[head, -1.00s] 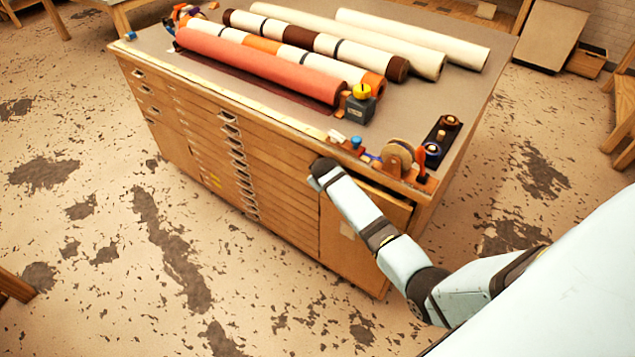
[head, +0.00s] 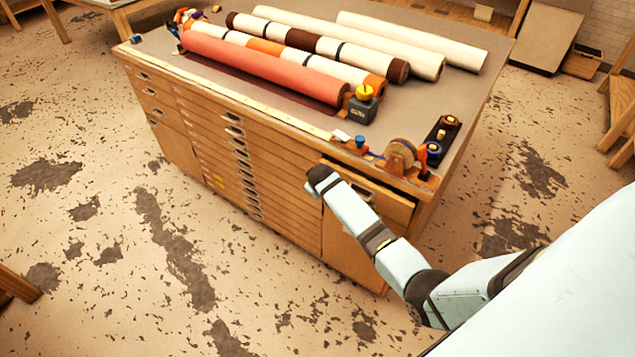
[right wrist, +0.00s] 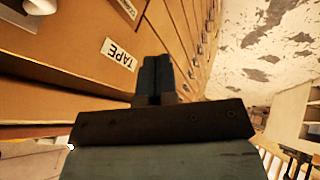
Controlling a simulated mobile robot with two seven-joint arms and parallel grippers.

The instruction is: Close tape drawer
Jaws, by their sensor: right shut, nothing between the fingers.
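The tape drawer (head: 398,211) is at the upper right of the wooden cabinet's front in the head view. It stands out a little, with a dark gap behind its front edge, and my right arm covers part of it. In the right wrist view, a white label reading TAPE (right wrist: 121,53) shows upside down on a wooden front. My right gripper (head: 317,180) is in front of the cabinet, near the left end of this drawer. Its fingers (right wrist: 157,74) are shut and empty; I cannot tell whether they touch the wood. My left gripper is not in view.
The cabinet top (head: 440,95) carries several long rolls, a red one (head: 265,68) nearest the front. A tape dispenser (head: 402,155) and small bottles stand at its right corner, above the drawer. The worn floor (head: 130,270) in front is clear.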

